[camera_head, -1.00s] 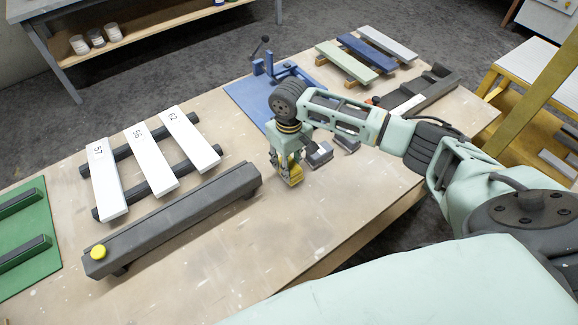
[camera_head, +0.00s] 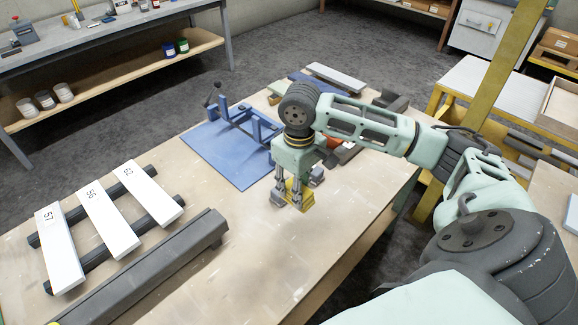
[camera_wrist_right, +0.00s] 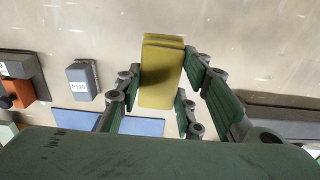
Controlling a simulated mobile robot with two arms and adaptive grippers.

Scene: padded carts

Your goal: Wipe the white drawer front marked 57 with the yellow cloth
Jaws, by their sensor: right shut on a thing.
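The white drawer front marked 57 (camera_head: 60,250) lies at the left of the workbench across two dark rails, beside the fronts marked 56 (camera_head: 108,222) and 62 (camera_head: 150,192). My right gripper (camera_head: 292,198) hangs over the bench, right of the fronts and apart from them. It is shut on the yellow cloth (camera_wrist_right: 162,72), a folded block between the fingers in the right wrist view. The cloth (camera_head: 300,193) is partly hidden by the fingers in the head view. My left gripper is not in view.
A long dark grey beam (camera_head: 150,270) lies in front of the drawer fronts. A blue fixture plate (camera_head: 215,150) with a clamp stands behind my right gripper. A grey block labelled P120 (camera_wrist_right: 82,80) shows in the right wrist view. Bare bench lies around the gripper.

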